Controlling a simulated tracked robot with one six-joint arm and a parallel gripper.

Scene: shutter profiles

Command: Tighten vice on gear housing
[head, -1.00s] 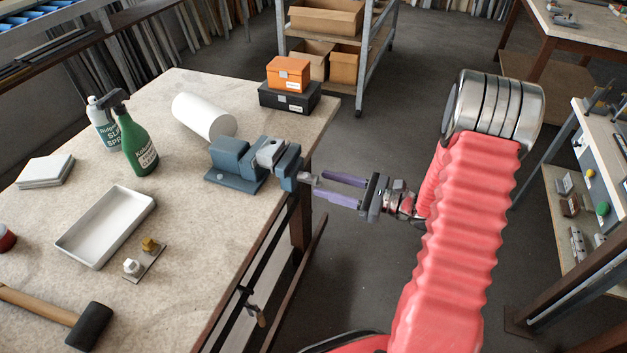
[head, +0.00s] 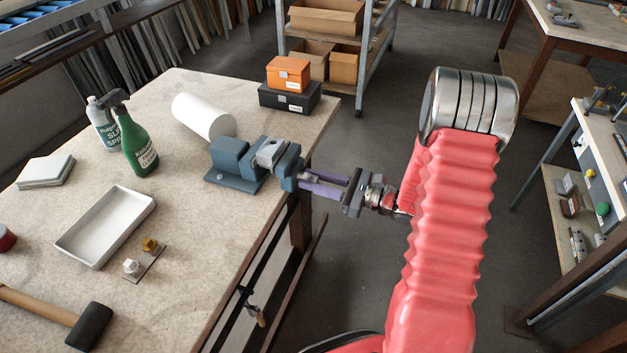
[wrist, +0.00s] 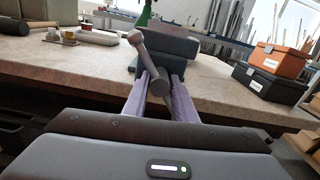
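The blue-grey vice (head: 228,160) stands at the right edge of the bench. A light grey metal piece (head: 270,152), apparently the gear housing, sits between its jaws. My gripper (head: 306,182) is at the vice's outer end, with its two purple fingers pointing at it. In the wrist view the vice's grey handle bar (wrist: 148,62) slants across its front face (wrist: 175,50), with a round knob at each end. The fingers (wrist: 160,80) stand apart, one on each side of the bar's lower end. I cannot tell whether either finger touches it.
A white roll (head: 200,116), green spray bottle (head: 138,148), white tray (head: 72,250) and mallet (head: 90,325) are on the bench. An orange box (head: 288,74) sits on a black box (head: 290,98) behind the vice.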

